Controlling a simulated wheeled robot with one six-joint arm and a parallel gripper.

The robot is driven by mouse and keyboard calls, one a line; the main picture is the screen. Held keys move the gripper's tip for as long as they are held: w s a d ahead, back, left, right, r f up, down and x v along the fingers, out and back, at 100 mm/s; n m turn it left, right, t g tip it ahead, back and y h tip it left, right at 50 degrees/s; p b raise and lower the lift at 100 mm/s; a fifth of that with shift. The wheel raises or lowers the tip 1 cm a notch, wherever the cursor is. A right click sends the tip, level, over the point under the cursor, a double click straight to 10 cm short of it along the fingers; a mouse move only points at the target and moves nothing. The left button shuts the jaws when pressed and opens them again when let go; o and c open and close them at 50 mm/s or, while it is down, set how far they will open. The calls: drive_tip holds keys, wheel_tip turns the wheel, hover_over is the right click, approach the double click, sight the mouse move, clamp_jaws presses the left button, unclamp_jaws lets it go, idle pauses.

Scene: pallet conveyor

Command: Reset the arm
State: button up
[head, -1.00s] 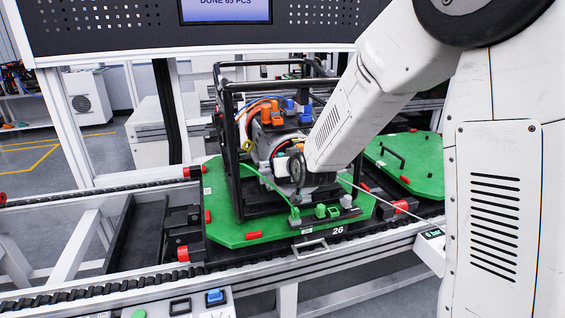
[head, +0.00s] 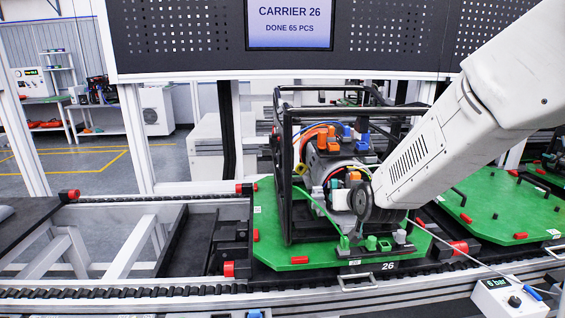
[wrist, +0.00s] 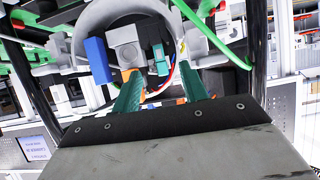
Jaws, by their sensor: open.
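My arm reaches in from the upper right in the head view, and its wrist end is at the front right of a black cage frame (head: 287,190) on green carrier 26 (head: 300,257). Inside the frame is a grey round unit (head: 318,165) with orange and blue connectors and cables. In the head view my gripper's fingers are hidden. In the wrist view my gripper (wrist: 164,88) is open, its two teal fingers apart and pointing towards the round housing (wrist: 85,30). A blue block (wrist: 97,60) and a teal connector (wrist: 160,60) show near the fingers. I see nothing held between them.
A display panel (head: 290,24) reading "CARRIER 26, DONE 65 PCS" hangs above. Another green carrier (head: 495,205) stands to the right. A "6 bar" gauge box (head: 508,297) is at the lower right, with a hose leading towards the carrier.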

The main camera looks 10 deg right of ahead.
drive_tip(key=s+f+g, duration=0.4)
drive_tip(key=s+g, duration=0.3)
drive_tip(key=s, duration=0.7)
drive_tip(key=s+d+r+g, duration=0.1)
drive_tip(key=s+r, duration=0.4)
drive_tip(key=s, duration=0.7)
drive_tip(key=s+d+r+g, duration=0.2)
drive_tip(key=s+r, duration=0.3)
drive_tip(key=s, duration=0.7)
drive_tip(key=shift+s+d+r+g, duration=0.2)
drive_tip(key=shift+g, duration=0.4)
drive_tip(key=shift+c, duration=0.7)
drive_tip(key=shift+d, duration=0.1)
